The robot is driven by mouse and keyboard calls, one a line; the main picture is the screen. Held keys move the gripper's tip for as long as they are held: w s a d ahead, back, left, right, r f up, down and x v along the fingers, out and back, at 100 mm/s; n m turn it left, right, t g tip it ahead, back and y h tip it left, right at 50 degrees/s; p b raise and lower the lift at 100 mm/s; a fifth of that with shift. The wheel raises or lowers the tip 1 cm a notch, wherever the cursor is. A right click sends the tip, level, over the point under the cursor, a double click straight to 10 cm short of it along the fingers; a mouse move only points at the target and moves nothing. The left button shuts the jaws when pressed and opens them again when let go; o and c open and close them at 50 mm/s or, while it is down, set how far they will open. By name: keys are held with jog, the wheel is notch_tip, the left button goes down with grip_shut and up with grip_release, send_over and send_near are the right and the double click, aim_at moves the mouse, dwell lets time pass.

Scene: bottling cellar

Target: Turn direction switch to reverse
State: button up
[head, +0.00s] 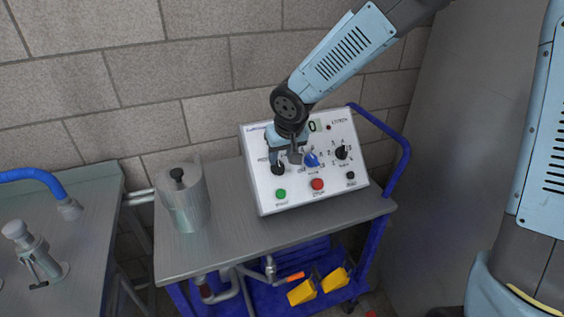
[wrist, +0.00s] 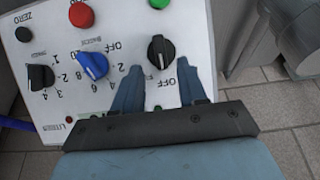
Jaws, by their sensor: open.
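A white sloped control panel (head: 263,195) stands on the cart. At its left is a black knob (head: 278,169), which appears to be the direction switch. The wrist view, seen upside down, shows this knob (wrist: 160,52) with a white pointer line along its raised grip; the lettering around it is only partly readable. My gripper (head: 285,158) is open just in front of it. In the wrist view the two fingertips (wrist: 158,67) are on either side of the knob's near edge, with gaps to it; I cannot tell how deep they reach.
A blue knob (head: 311,160) is close beside my gripper, with another black knob (head: 341,152) farther right. Below are a green button (head: 281,194), a red button (head: 317,184) and a small black button (head: 351,175). A metal cylinder (head: 183,203) stands left on the cart top (head: 235,232).

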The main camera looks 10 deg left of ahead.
aim_at(279, 164)
jog(key=shift+x, duration=1.85)
jog(key=shift+c, duration=0.4)
